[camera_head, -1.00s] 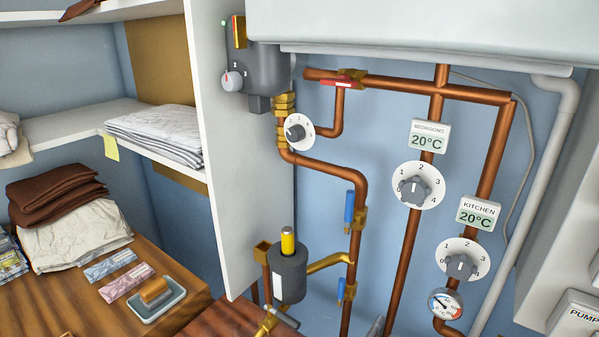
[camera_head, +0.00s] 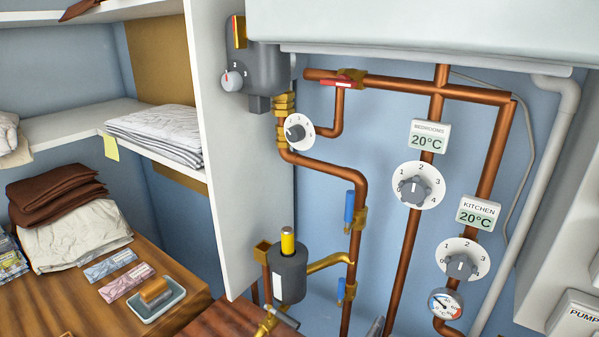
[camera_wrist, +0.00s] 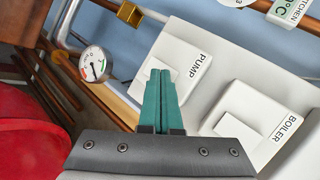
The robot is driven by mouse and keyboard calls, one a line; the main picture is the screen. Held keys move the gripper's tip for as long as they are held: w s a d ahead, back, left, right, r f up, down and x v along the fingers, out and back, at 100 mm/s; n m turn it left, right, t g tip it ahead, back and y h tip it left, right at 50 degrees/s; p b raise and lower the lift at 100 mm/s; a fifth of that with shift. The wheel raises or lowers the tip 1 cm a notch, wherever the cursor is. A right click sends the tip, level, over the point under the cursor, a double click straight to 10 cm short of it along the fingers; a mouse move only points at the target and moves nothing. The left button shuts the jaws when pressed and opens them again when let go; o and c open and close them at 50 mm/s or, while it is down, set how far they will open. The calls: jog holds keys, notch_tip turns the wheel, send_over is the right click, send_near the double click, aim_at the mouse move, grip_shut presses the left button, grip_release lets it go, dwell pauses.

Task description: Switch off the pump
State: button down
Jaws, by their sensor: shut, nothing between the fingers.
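The white switch plate labelled PUMP (camera_wrist: 188,42) is in the middle of the wrist view. It also shows at the lower right edge of the head view (camera_head: 574,314), partly cut off. My gripper (camera_wrist: 161,74) has teal fingers, shut and empty. Its fingertips lie over the raised rocker of the PUMP switch and hide part of it. I cannot tell whether they touch it or which way the rocker is tilted. A grey unit with a small knob (camera_head: 262,72) is mounted on the copper pipe at upper left of the head view. My gripper is not in the head view.
A BOILER switch plate (camera_wrist: 262,122) is beside the PUMP plate, to the lower right. A round gauge (camera_wrist: 94,64) and pipes are to the left. A red surface (camera_wrist: 30,130) fills the lower left of the wrist view. Shelves with linen (camera_head: 155,135) are left in the head view.

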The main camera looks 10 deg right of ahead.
jog(key=shift+s+a+f, duration=0.1)
jog(key=shift+s+a, duration=0.4)
jog(key=s+a, duration=0.3)
jog(key=shift+s+a+f, duration=0.25)
jog(key=shift+s+f, duration=0.05)
dwell(0.3)
